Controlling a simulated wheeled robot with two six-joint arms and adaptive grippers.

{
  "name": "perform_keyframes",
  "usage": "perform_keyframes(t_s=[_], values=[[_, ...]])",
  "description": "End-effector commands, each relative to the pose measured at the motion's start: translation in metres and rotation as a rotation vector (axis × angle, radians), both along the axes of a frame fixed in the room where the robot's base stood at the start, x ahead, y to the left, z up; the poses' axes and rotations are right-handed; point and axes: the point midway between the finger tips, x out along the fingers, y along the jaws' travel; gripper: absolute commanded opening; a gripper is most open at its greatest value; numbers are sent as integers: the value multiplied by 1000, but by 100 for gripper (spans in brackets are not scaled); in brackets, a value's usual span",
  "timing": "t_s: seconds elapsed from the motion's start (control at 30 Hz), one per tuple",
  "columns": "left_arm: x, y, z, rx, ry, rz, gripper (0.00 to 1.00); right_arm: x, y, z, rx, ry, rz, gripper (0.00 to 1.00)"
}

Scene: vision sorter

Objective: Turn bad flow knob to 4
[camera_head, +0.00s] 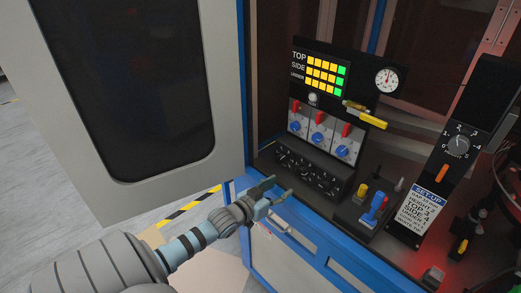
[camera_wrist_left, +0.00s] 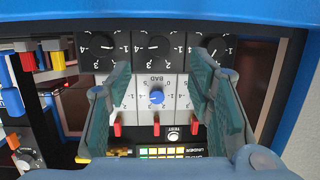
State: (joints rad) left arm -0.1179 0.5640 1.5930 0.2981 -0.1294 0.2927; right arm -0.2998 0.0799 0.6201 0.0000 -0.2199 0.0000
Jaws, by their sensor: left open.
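My left gripper (camera_head: 279,188) is open and empty, in front of the low black knob box (camera_head: 335,184) in the head view. In the left wrist view, its two fingers (camera_wrist_left: 160,75) stand apart on either side of the middle white panel. Between them shows a blue knob (camera_wrist_left: 156,97) near small lettering that seems to read BAD. Just above in that view is the middle black knob (camera_wrist_left: 155,47), with numbers around it. Which of these is the bad flow knob I cannot tell for sure, nor its setting. Neither knob appears touched. My right gripper is out of view.
Red levers (camera_head: 320,117) sit above the blue knobs. A light panel (camera_head: 321,70) marked TOP, SIDE, UNDER and a round gauge (camera_head: 387,79) are above. A blue joystick (camera_head: 376,207), a dial panel (camera_head: 459,144) and a set-up card (camera_head: 418,210) stand to the right. The blue cabinet edge (camera_head: 322,232) runs in front.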

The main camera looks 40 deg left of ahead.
Motion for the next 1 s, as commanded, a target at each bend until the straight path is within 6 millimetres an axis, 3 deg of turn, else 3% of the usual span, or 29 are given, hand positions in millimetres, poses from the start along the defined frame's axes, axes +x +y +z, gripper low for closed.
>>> perform_keyframes(t_s=[0.3,0.5,0.7,1.0], values=[[-33,-2,-85,22,187,43,47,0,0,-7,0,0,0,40],[-55,-2,-131,35,285,65,47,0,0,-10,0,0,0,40],[-67,-3,-152,40,332,75,47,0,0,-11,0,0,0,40],[-69,-2,-153,41,336,76,47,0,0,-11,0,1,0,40]])
